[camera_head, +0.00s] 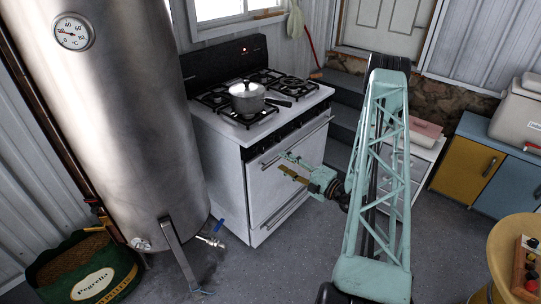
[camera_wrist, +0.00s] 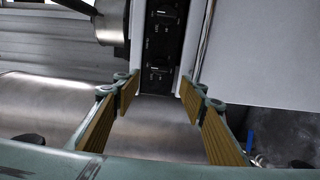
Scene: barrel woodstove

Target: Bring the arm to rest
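My gripper (camera_head: 291,167) is pale green with yellow-brown finger pads. In the head view it hangs in the air in front of the white stove's oven door, pointing left, at the end of my green lattice arm. In the wrist view my gripper (camera_wrist: 158,92) has its two fingers spread wide apart with nothing between the pads. No object is held. Whether it touches the stove front cannot be told, but it seems apart from it.
A white stove (camera_head: 239,178) carries a lidded pot (camera_head: 247,97). A large steel tank (camera_head: 130,120) stands left, with a pellet sack (camera_head: 90,275) below. Cabinets (camera_head: 467,168) and a round yellow table (camera_head: 503,255) are at right. Grey floor (camera_head: 285,270) is open in front.

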